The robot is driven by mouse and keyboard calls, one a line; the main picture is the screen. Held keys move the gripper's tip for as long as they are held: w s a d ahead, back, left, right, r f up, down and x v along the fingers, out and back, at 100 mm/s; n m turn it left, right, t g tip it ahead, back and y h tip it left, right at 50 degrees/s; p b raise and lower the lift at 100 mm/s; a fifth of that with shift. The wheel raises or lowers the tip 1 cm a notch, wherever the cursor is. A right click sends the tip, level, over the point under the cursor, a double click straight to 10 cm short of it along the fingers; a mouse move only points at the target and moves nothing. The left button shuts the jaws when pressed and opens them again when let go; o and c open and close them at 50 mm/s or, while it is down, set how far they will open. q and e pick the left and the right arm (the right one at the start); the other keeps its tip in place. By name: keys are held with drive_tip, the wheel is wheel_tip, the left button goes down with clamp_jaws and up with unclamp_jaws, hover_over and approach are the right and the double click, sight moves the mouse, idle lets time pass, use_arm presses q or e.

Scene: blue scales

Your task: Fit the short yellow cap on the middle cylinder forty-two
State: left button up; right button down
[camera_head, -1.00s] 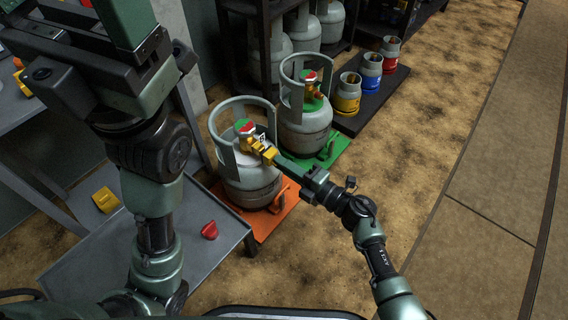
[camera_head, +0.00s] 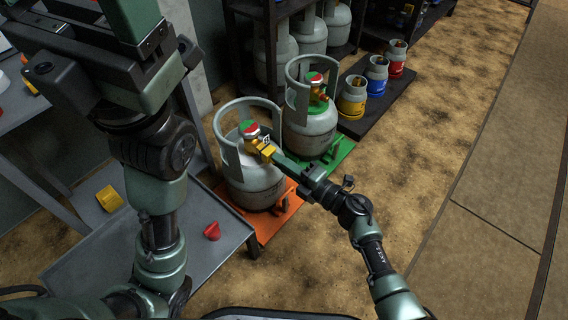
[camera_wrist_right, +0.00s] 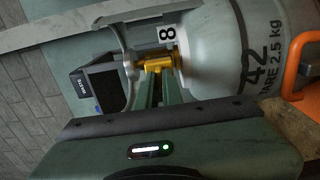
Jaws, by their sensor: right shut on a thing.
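Cylinder forty-two (camera_head: 254,188) stands upright on the orange scale (camera_head: 266,229), with a red, white and green handwheel on its valve. The number 42 shows on its grey side (camera_wrist_right: 253,68) in the right wrist view. My right gripper (camera_head: 268,152) reaches to the valve through the open side of the collar. It is shut on a short yellow cap (camera_head: 262,149), which also shows at the fingertips in the right wrist view (camera_wrist_right: 156,63). The cap is at the valve outlet; how far it sits on is hidden. My left gripper (camera_head: 75,70) is partly in view at upper left, fingertips cut off.
Another grey cylinder (camera_head: 308,132) stands behind on the green scale (camera_head: 334,155). Several small cylinders stand on a dark platform at the back. A yellow piece (camera_head: 110,198) and a red cap (camera_head: 212,231) lie on the grey shelf (camera_head: 185,250). The floor at right is clear.

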drive_tip(key=shift+w+a, duration=0.4)
drive_tip(key=shift+a, duration=0.15)
drive_tip(key=c, duration=1.5)
unclamp_jaws()
